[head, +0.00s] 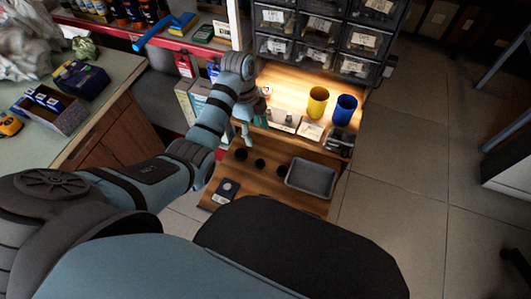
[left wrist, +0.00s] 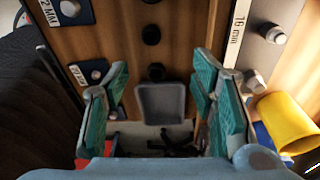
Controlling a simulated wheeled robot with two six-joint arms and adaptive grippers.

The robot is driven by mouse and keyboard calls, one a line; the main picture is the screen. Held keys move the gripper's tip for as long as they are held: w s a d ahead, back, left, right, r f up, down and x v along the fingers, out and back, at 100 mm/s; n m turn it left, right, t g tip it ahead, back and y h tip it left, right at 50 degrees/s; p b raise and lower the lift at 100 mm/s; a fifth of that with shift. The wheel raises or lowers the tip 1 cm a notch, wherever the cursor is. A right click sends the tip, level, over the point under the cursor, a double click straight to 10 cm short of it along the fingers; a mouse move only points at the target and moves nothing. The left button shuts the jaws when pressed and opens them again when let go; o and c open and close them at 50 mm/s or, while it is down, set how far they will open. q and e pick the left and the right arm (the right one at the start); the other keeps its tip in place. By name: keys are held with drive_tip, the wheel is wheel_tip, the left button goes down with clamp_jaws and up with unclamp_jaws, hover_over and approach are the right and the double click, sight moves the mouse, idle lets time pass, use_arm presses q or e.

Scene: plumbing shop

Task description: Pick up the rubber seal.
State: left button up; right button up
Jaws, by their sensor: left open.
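Several small dark round pieces lie in a row on the lower wooden shelf; one (head: 260,163) shows in the head view, and the row also shows in the left wrist view (left wrist: 152,35). I cannot tell which is the rubber seal, or whether all are rings. My left gripper (head: 246,127) is above the shelf, left of the grey tray (head: 310,180). In the left wrist view the gripper (left wrist: 160,78) has its teal fingers wide apart with nothing between them. The row and the tray (left wrist: 161,104) show beyond the fingers. My right gripper is not seen.
A yellow cup (head: 318,102) and a blue cup (head: 345,110) stand on the lit upper shelf, near labelled parts (head: 310,131). Small drawers (head: 315,28) rise behind. A dark labelled card (head: 225,190) lies at the lower shelf's left. Open floor (head: 410,180) is at right.

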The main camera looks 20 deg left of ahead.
use_arm(q)
drive_tip(key=b, duration=0.3)
approach(260, 165)
drive_tip(key=f+b, duration=0.1)
drive_tip(key=f, duration=0.1)
drive_tip(key=f+b, duration=0.1)
drive_tip(key=f, duration=0.1)
drive_tip(key=d+f, duration=0.1)
drive_tip(key=f, duration=0.2)
drive_tip(key=shift+d+b, duration=0.15)
drive_tip(key=shift+b, duration=0.25)
drive_tip(key=shift+r, duration=0.15)
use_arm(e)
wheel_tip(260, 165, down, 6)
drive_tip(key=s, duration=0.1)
use_arm(q)
drive_tip(key=c, duration=0.8)
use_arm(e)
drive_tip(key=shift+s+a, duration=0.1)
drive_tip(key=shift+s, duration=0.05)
